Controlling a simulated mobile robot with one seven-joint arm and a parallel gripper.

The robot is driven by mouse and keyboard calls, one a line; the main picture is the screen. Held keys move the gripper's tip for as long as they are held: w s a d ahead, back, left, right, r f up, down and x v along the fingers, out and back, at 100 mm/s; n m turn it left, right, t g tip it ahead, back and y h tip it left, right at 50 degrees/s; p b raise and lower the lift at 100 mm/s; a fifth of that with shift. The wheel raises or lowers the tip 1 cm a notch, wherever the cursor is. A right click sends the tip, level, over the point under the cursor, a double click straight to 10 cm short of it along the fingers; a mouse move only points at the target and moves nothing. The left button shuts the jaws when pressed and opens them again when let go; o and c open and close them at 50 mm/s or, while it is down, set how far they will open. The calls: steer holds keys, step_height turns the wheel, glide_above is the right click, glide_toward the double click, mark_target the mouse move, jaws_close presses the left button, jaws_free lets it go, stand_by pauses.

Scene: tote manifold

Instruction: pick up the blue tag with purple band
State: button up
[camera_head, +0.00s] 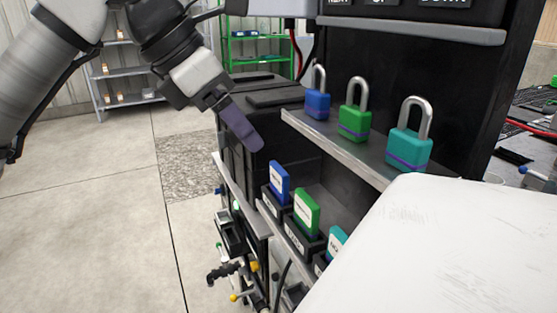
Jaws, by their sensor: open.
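The blue tag (279,183) stands upright in the leftmost slot of a lower tag rack, with a white label on its face. I cannot make out a purple band on it at this size. My gripper (242,131) hangs above and to the left of the blue tag, apart from it. It points down and right, with a dark purple finger seen side-on. It is open and holds nothing visible.
A green tag (306,212) and a partly hidden teal tag (336,241) stand beside the blue one. On the shelf (330,145) above are blue (317,105), green (354,122) and teal padlocks (408,150). Valves and fittings (236,270) sit below left. Open floor lies left.

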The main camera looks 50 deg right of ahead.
mark_target(276, 168)
steer(key=x, duration=1.2)
steer(key=shift+s+r+b, duration=0.1)
steer(key=shift+b, duration=0.3)
steer(key=c, duration=1)
steer(key=shift+r, duration=0.1)
steer(key=shift+c, duration=0.2)
